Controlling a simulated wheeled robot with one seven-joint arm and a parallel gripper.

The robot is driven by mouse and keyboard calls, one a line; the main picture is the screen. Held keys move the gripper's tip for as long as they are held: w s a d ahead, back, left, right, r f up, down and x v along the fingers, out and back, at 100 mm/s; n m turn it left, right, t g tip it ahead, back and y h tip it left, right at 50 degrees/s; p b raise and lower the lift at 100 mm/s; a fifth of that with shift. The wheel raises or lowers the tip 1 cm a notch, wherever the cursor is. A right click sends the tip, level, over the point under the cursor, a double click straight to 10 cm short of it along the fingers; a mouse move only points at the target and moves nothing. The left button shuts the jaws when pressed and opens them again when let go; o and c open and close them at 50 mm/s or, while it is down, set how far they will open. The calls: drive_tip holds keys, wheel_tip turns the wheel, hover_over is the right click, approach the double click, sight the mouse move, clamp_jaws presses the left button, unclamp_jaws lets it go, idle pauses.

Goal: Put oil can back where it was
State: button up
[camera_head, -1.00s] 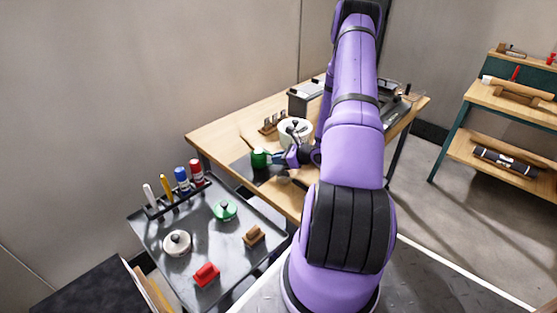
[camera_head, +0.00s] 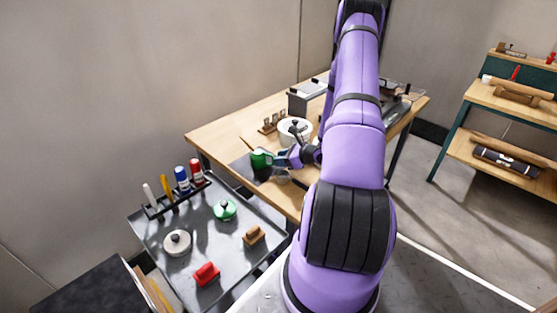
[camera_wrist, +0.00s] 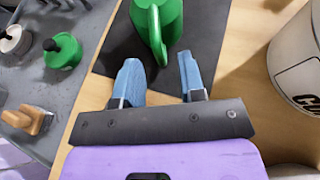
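The green oil can (camera_head: 261,160) stands on a dark mat (camera_head: 241,164) at the near left part of the wooden bench. In the wrist view the can (camera_wrist: 170,14) is just beyond my fingertips, with its handle towards me and its upper part cut off by the frame. In the head view my gripper (camera_head: 283,160) is just right of the can.
A white tub (camera_head: 295,131) stands right behind my gripper. A grey tray (camera_head: 203,242) at the left holds markers, a green lidded pot (camera_head: 225,210), a white one (camera_head: 177,242), a red block (camera_head: 206,274) and a wooden-handled brush (camera_head: 254,235).

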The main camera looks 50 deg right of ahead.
drive_tip(key=v, duration=1.1)
drive_tip(key=w+a+r+n+g+y, duration=0.2)
drive_tip(key=w+a+r+n+g, duration=0.15)
drive_tip(key=a+r+n, duration=0.65)
drive_tip(key=w+a+r+n+g+y, duration=0.2)
drive_tip(key=a+r+n+g, duration=0.4)
drive_tip(key=a+r, duration=0.75)
drive_tip(key=s+a+r+n+t+h, duration=0.1)
drive_tip(key=s+a+r+n+h, duration=0.3)
drive_tip(key=s+a+r+n, duration=0.2)
drive_tip(key=s+a+r+n+t+h, duration=0.1)
drive_tip(key=s+a+r+n+h, duration=0.3)
drive_tip(key=s+a+r+n, duration=0.3)
drive_tip(key=s+r+n, duration=0.3)
drive_tip(key=r, duration=0.1)
drive_tip(key=shift+s+r, duration=0.2)
drive_tip(key=shift+r, duration=0.05)
drive_tip(key=shift+a, duration=0.1)
